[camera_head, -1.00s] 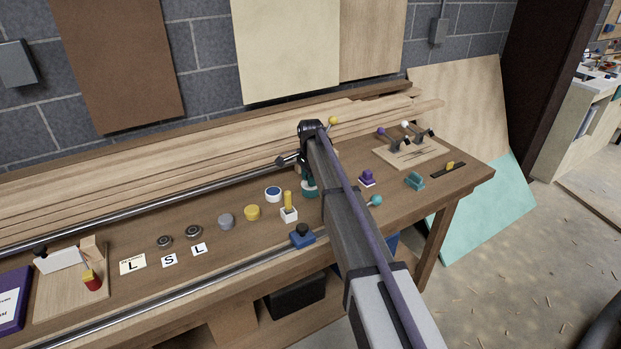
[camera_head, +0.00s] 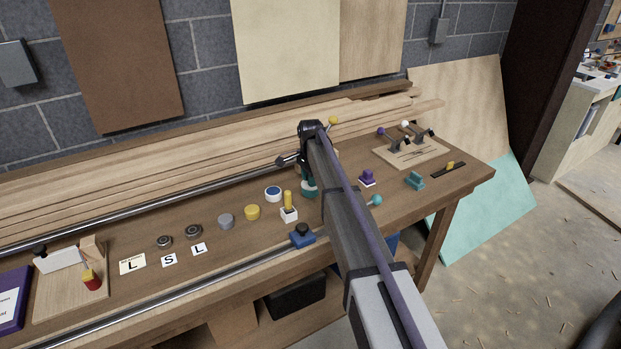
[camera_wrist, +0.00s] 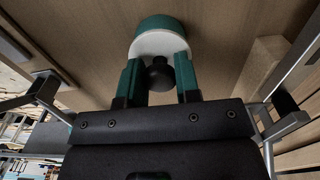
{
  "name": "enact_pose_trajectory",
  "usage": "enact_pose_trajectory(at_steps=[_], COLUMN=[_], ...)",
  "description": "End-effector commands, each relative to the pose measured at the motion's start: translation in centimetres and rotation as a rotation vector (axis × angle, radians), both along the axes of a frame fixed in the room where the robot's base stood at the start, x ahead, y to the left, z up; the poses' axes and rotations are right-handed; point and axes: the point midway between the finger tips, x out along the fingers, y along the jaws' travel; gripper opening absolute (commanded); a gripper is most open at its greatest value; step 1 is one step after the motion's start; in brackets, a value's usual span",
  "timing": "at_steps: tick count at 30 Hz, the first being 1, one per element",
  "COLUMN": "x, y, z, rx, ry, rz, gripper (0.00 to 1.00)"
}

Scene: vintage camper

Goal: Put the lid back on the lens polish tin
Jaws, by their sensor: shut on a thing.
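In the wrist view my gripper (camera_wrist: 158,62) has its two teal fingers on either side of a black knob (camera_wrist: 158,76) and is shut on it. Just beyond the fingertips is a round white face (camera_wrist: 157,44) against a teal round body (camera_wrist: 161,24). I cannot tell whether the white face is a lid seated on that body or apart from it. In the head view my arm hides most of the gripper; some teal (camera_head: 308,189) shows beside the arm, low over the bench. No label reading lens polish is legible.
On the workbench (camera_head: 215,270), left of my arm, stand a blue-topped white tin (camera_head: 273,194), a yellow tin (camera_head: 252,212), a grey tin (camera_head: 226,221) and a white block with a yellow peg (camera_head: 288,213). A blue block with a dark knob (camera_head: 302,236) sits near the front rail.

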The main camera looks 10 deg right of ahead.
Motion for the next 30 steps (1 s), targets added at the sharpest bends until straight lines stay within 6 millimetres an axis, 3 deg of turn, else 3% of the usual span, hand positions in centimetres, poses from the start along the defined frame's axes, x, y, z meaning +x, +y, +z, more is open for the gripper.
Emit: enact_pose_trajectory(at_steps=[22, 23, 30], x=[0.0, 0.0, 0.0], y=[0.0, 0.0, 0.0], z=[-0.15, -0.15, -0.15], rx=[0.0, 0.0, 0.0], ry=[0.0, 0.0, 0.0], rz=[0.0, 0.0, 0.0], gripper=[0.07, 0.31, 0.54])
